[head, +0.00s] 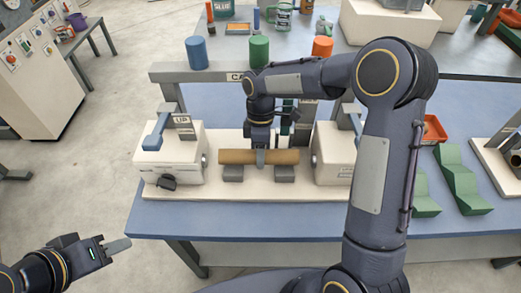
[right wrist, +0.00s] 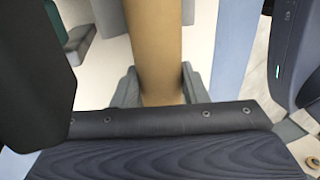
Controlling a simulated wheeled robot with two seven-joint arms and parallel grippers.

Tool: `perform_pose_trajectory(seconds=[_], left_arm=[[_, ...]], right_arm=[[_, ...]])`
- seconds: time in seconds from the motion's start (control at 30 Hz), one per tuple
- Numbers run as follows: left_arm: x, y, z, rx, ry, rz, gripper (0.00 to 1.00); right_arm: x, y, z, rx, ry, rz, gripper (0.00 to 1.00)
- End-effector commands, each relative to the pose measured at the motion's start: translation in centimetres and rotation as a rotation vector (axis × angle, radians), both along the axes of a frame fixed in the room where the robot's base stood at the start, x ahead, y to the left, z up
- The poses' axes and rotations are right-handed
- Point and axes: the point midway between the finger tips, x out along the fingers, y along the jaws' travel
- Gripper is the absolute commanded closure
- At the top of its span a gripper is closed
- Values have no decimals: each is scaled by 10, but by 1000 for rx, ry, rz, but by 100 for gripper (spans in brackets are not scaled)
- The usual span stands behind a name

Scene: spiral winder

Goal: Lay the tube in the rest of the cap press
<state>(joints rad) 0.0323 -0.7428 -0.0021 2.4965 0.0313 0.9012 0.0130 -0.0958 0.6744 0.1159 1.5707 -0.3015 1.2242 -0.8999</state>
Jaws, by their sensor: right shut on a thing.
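The brown cardboard tube (head: 235,157) lies level across the cap press (head: 165,160), between its two white end blocks. Two grey rest blocks (head: 232,174) stand directly below it. My right gripper (head: 262,157) comes down from above and is shut on the tube near its middle. In the right wrist view the tube (right wrist: 155,45) runs down between the grey sides of a rest block (right wrist: 194,86). I cannot tell whether it touches the rest. My left gripper (head: 117,246) is empty at the lower left, off the table, seen edge-on.
Blue levers (head: 157,130) stand on the end blocks. Blue, green and orange cylinders (head: 258,52) stand on the shelf behind the press. Green angled blocks (head: 460,182) and an orange tray (head: 434,129) are at the right. The table's front edge (head: 240,222) is clear.

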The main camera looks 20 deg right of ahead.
Motion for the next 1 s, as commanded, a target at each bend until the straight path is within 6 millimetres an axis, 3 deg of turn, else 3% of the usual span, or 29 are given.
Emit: perform_pose_trajectory(seconds=[0.13, 0.47, 0.5, 0.67, 1.0], left_arm=[[0, 0, -9, 0, 0, 0, 64], [0, 0, -9, 0, 0, 0, 64], [0, 0, -9, 0, 0, 0, 64], [0, 0, -9, 0, 0, 0, 64], [0, 0, -9, 0, 0, 0, 64]], right_arm=[[0, 0, -13, -1, 0, 0, 83], [0, 0, -15, -1, 0, 0, 83], [0, 0, -15, -1, 0, 0, 56], [0, 0, -15, -1, 0, 0, 35], [0, 0, -12, 0, -1, 0, 35]])
